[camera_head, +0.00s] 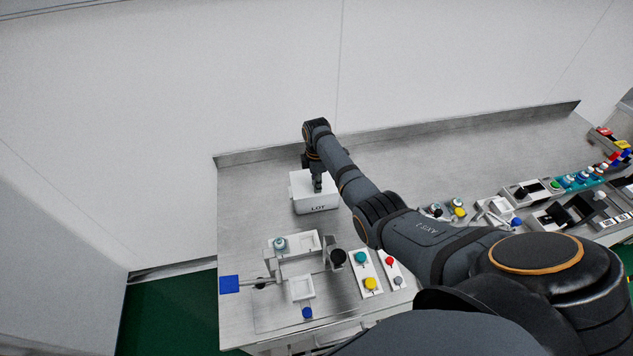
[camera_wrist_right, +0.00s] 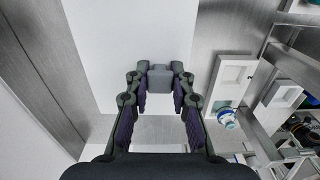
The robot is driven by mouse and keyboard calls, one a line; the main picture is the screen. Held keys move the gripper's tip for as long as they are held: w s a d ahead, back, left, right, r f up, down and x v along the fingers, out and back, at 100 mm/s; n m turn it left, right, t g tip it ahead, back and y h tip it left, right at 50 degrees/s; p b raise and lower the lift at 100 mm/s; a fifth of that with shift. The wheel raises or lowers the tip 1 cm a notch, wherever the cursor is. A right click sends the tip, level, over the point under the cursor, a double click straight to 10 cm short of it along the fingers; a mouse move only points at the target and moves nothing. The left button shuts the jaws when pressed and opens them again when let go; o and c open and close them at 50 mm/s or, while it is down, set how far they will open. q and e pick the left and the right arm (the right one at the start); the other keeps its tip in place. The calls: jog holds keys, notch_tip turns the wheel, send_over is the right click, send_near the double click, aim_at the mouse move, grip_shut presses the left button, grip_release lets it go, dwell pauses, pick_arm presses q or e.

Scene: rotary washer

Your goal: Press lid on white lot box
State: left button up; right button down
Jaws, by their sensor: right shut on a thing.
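The white lot box (camera_head: 318,208), marked "LOT", sits on the steel table left of centre in the head view. Its white lid (camera_wrist_right: 130,30) fills the upper middle of the wrist view, with a small grey knob (camera_wrist_right: 160,79) on it. My right gripper (camera_head: 317,184) points down over the box top. In the wrist view the right gripper (camera_wrist_right: 160,90) has its fingertips on both sides of the knob, shut on it. I cannot tell whether the lid is fully seated on the box. My left gripper is not in view.
A raised ledge (camera_head: 450,124) and wall bound the table (camera_head: 255,205) at the back. A fixture with a black knob (camera_head: 338,257) and button panels (camera_head: 369,272) stands in front of the box. More coloured devices stand at right. Table left of the box is bare.

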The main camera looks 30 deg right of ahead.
jog(key=c, duration=1.1)
grip_release()
notch_tip(320, 180, up, 12)
